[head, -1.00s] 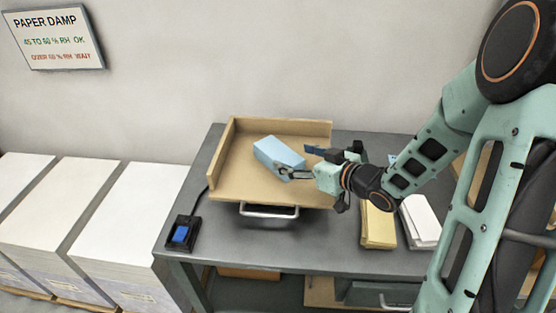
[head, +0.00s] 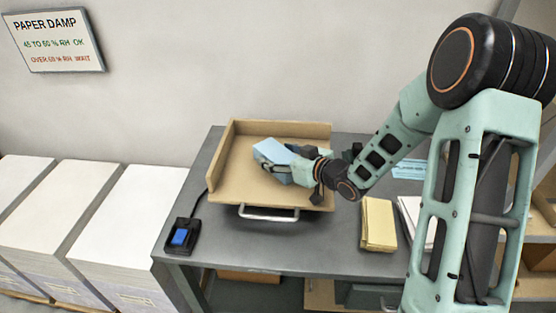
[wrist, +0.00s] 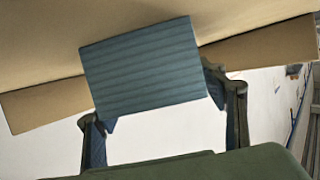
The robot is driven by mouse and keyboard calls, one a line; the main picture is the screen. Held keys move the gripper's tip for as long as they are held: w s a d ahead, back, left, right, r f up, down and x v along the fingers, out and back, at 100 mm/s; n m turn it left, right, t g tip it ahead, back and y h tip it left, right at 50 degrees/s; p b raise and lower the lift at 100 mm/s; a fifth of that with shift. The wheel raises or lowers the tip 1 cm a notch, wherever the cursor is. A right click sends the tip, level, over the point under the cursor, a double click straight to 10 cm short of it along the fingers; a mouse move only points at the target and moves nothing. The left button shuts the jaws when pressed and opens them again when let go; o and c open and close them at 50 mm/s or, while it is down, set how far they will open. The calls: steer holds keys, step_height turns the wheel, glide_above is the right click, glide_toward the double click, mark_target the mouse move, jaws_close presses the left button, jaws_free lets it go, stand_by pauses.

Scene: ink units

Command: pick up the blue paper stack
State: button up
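The blue paper stack (head: 275,151) is on the tan tray (head: 228,178), near its middle. My gripper (head: 272,163) has come down at the stack, its fingers on either side. In the wrist view the stack (wrist: 145,68) shows as a ribbed blue block, slightly turned, between my gripper's two fingers (wrist: 162,108). The fingers are spread wide, with their tips close to the stack's edges. Whether they touch it is hard to tell. The gripper's body hides part of the stack in the head view.
A yellow paper stack (head: 378,223) and a white stack (head: 411,214) lie right of the tray on the grey table (head: 213,250). A blue-button box (head: 181,236) sits at the left. The tray has raised walls at left and back and a metal handle (head: 268,213) in front.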

steer(key=c, duration=1.2)
steer(key=shift+c, duration=1.3)
steer(key=shift+r, duration=0.3)
